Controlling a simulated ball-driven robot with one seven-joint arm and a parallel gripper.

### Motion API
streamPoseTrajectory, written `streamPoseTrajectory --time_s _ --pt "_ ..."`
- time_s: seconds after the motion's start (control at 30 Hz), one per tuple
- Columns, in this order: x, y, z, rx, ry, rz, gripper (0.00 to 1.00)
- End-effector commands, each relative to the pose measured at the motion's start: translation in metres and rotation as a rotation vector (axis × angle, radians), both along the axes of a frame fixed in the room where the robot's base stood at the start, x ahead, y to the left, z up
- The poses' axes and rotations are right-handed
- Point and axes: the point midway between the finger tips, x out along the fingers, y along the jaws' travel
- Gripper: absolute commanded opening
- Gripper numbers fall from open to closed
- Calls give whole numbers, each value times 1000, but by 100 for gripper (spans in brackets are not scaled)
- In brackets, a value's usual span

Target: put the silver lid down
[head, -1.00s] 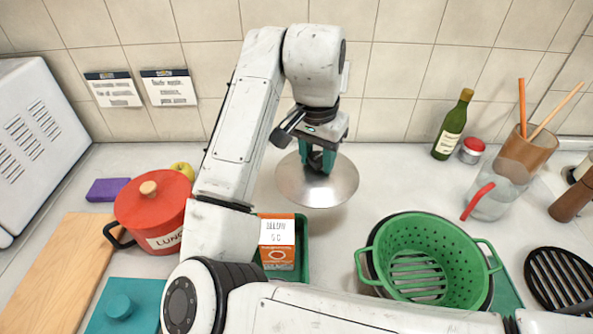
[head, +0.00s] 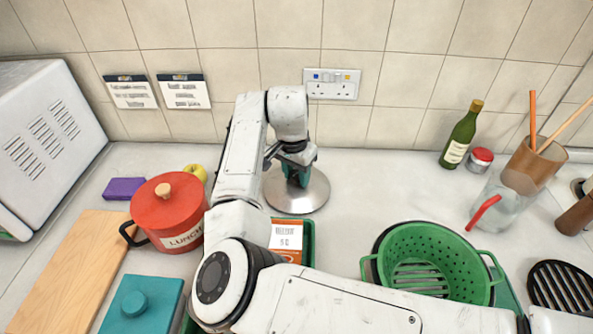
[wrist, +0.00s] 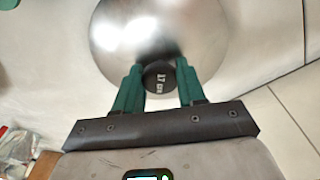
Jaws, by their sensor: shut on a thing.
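The silver lid (head: 312,200) is a round shiny disc with a black knob. In the head view it is level, over the counter behind the orange box. In the wrist view the lid (wrist: 200,30) fills the top middle, with its knob (wrist: 158,82) between the two green fingers. My gripper (head: 298,182) is shut on the knob from above; the fingers also show in the wrist view (wrist: 158,88). The lid is low, at or close to the counter; I cannot tell whether it touches. My arm hides part of its left side.
An orange box (head: 287,240) stands in front of the lid, in a green tray. A red pot (head: 168,215) is to the left. A green colander (head: 425,262) is at the front right. Bare counter (head: 375,185) lies right of the lid; the tiled wall is behind.

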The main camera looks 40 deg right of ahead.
Motion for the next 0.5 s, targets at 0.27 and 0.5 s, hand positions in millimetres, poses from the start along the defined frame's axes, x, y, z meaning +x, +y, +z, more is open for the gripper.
streamPoseTrajectory --time_s 0.27,0.5 --pt "0 0 -2 -2 0 1 0" --pt "0 0 -5 -1 0 1 50"
